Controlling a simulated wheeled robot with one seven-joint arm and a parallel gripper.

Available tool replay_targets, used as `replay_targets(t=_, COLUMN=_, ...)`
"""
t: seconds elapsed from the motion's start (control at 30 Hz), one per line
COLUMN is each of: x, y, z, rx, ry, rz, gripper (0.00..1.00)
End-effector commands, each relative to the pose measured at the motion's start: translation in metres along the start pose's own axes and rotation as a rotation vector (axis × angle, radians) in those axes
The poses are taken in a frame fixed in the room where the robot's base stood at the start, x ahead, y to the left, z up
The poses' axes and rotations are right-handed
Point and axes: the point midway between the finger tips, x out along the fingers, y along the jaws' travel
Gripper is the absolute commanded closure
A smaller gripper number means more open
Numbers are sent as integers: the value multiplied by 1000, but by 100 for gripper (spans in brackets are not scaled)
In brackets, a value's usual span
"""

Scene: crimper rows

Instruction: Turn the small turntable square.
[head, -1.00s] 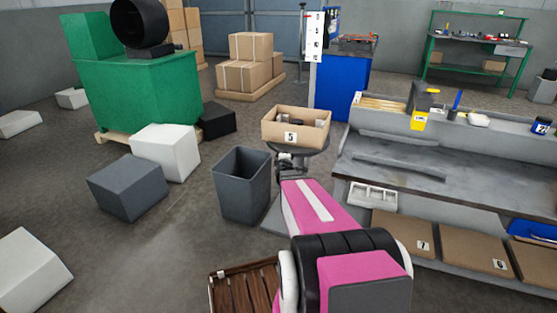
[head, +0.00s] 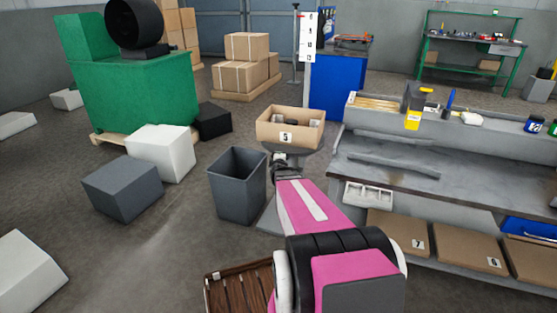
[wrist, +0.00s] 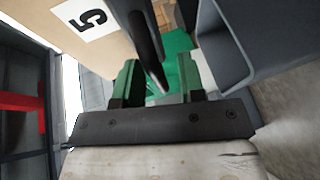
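The small turntable (head: 298,151) is a dark round plate on a stand, left of the bench's near end. A cardboard box (head: 289,127) labelled 5 sits on it, with dark items inside. My gripper (head: 279,158) is at the plate's near left edge, just below the box, small and partly hidden by my arm. In the wrist view, my gripper's two green fingers (wrist: 157,80) are apart. The plate's dark rim (wrist: 148,45) shows between them, with a gap on either side. The box (wrist: 75,25) fills the upper left there.
A grey open bin (head: 238,185) stands just left of my gripper. The long grey bench (head: 400,180) is close on the right, with cardboard boxes (head: 397,232) below. White and grey blocks (head: 122,188) lie on the floor at left. A brown slatted crate (head: 240,287) is near my base.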

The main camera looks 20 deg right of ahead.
Motion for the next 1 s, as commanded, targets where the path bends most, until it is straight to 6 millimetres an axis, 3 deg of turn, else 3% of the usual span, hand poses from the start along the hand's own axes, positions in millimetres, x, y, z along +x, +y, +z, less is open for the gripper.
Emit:
replay_targets(t=0.17, x=-17, y=0, z=0, rx=0, ry=0, rz=0, gripper=63)
replay_targets(t=0.63, x=-98, y=0, z=0, rx=0, ry=1, rz=-1, gripper=63)
replay_targets(t=1.0, x=-106, y=0, z=0, rx=0, ry=1, rz=-1, gripper=63)
